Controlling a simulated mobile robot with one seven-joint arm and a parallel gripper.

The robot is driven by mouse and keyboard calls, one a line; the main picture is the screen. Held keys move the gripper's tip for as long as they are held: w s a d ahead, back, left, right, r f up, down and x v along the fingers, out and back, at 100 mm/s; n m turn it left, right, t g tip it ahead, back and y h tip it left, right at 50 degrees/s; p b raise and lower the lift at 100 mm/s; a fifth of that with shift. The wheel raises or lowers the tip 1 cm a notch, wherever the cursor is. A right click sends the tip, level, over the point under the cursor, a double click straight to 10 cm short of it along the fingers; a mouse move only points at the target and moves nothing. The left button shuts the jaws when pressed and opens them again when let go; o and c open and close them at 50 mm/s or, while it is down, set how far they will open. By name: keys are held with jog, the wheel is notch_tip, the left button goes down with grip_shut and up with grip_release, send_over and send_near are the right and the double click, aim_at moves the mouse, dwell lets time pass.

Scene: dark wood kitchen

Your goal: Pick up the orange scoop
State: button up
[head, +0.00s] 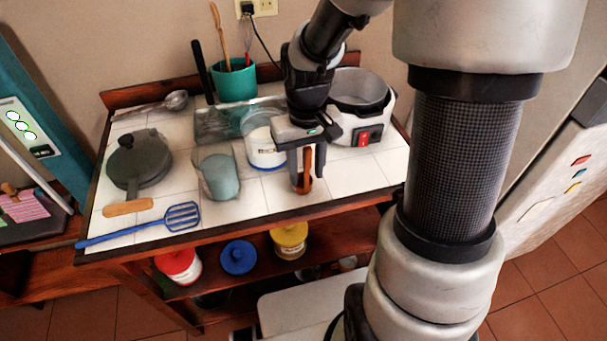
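The orange scoop (308,172) is at the front right of the white tiled tabletop, just below my gripper. Only a narrow orange-brown part of it shows, and the rest is hidden by the fingers. My gripper (304,174) points down over it, with its fingers around or right beside the scoop. I cannot tell whether the fingers touch it, or whether the scoop rests on the tiles or hangs just above them.
A white-labelled canister (264,152) and a grey-green cup (219,177) stand left of my gripper. A white appliance with a red switch (372,135) stands behind right. A blue slotted spatula (150,228) lies at front left. Clear tiles (355,178) lie to the right.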

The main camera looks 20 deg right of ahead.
grip_shut()
notch_tip(320, 180, up, 10)
jog(key=shift+r+p, duration=0.1)
jog(key=shift+p, duration=0.65)
